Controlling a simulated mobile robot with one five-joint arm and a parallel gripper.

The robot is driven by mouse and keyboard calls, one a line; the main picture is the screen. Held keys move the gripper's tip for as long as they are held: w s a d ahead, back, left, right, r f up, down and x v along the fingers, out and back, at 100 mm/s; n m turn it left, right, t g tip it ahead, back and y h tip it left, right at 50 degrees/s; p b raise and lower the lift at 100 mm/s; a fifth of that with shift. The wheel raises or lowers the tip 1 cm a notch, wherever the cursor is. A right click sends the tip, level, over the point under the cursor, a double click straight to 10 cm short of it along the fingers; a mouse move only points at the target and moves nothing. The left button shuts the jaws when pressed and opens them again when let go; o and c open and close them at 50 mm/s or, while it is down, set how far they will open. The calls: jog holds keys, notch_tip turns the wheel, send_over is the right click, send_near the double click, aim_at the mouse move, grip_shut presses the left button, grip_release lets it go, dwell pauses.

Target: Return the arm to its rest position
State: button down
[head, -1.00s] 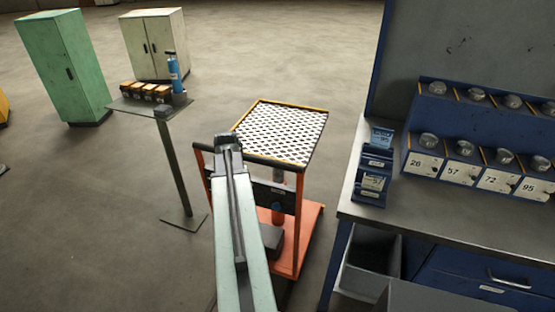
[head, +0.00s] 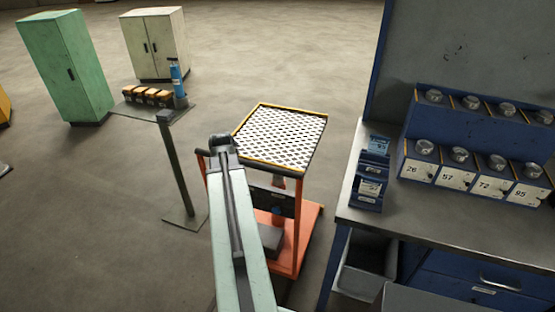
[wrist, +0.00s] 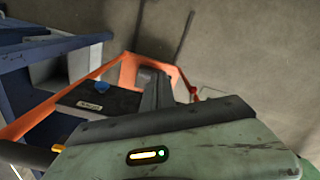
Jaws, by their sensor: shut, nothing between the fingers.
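My arm (head: 237,235) reaches up from the bottom of the head view as a pale green link with a dark groove. Its dark far end (head: 222,145) overlaps the left front edge of the orange cart (head: 310,232) in the picture. I see no fingers there; the rest of the arm is hidden. In the wrist view a worn green housing, probably mine, with a yellow and a green light fills the bottom. The orange cart frame (wrist: 35,118) and a black labelled box (wrist: 95,100) show beyond it. No gripper fingers can be made out in either view.
A workbench (head: 395,222) with a blue rack (head: 455,130) of numbered bins stands at the right. Green (head: 65,70) and cream (head: 155,45) cabinets stand behind. The floor around the stand is open.

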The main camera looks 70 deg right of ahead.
jog(key=shift+w, duration=0.1)
dwell(0.3)
jog(key=w+a+n, duration=0.6)
jog(key=w+a, duration=1.2)
jog(key=a, duration=0.3)
jog(key=w+a+n, duration=0.1)
jog(key=a+n, duration=0.2)
jog(key=a, duration=1)
jog(key=w+a+n, duration=0.2)
jog(key=a+n, duration=0.1)
jog(key=a, duration=1)
jog(key=shift+w, duration=0.25)
jog(key=shift+d, duration=0.1)
